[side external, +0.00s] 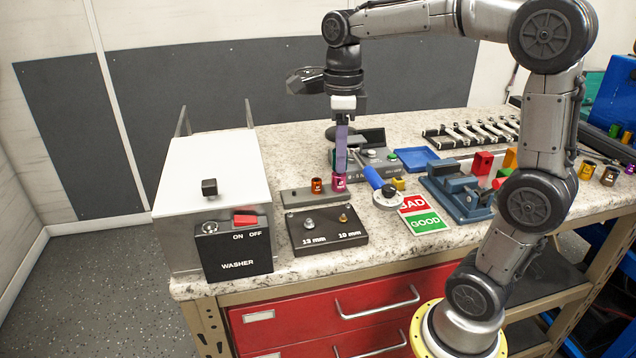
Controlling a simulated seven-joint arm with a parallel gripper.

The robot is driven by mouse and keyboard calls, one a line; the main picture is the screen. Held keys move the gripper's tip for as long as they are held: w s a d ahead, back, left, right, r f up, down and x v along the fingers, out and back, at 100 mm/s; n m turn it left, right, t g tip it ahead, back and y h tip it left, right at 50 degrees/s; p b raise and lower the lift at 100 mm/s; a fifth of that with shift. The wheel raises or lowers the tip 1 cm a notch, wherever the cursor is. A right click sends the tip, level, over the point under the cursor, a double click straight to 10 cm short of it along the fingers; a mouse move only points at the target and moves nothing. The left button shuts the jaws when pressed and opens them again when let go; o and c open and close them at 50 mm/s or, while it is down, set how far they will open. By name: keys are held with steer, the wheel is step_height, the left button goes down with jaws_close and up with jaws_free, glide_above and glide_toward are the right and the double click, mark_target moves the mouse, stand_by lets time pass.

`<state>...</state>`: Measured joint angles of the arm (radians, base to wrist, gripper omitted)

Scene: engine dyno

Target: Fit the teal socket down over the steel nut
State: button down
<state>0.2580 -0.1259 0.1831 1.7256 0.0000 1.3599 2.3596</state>
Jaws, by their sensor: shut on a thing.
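My gripper (340,168) points straight down, its fingertips at the top of a magenta socket (339,183). It appears shut on this socket, at the right end of a grey rail (296,198); I cannot tell whether the socket touches the rail. An orange socket (316,186) stands just left of it on the rail. I cannot make out a teal socket. The steel nut (309,223) sits on a black block (327,239) above the "13 mm" label, in front of the rail. A brass-coloured nut (343,217) sits above "10 mm".
A white washer box (208,195) stands at left. A blue-handled tool with a dial (386,196) lies right of the magenta socket, near red and green BAD/GOOD cards (427,221). A blue vise (458,190) stands farther right. Wrenches (470,133) lie behind.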

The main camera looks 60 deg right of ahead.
mark_target(309, 219)
stand_by(0.4)
steer(key=w+a+f+n, duration=0.2)
steer(key=a+n, duration=0.1)
steer(key=w+a+f+n, duration=0.1)
steer(key=a+f, duration=0.1)
steer(key=shift+w+f+n, duration=0.1)
steer(key=shift+w+n, duration=0.2)
steer(key=shift+w, duration=0.1)
steer(key=shift+f, duration=2.4)
steer(key=shift+f, duration=1.15)
steer(key=c, duration=0.8)
jaws_free()
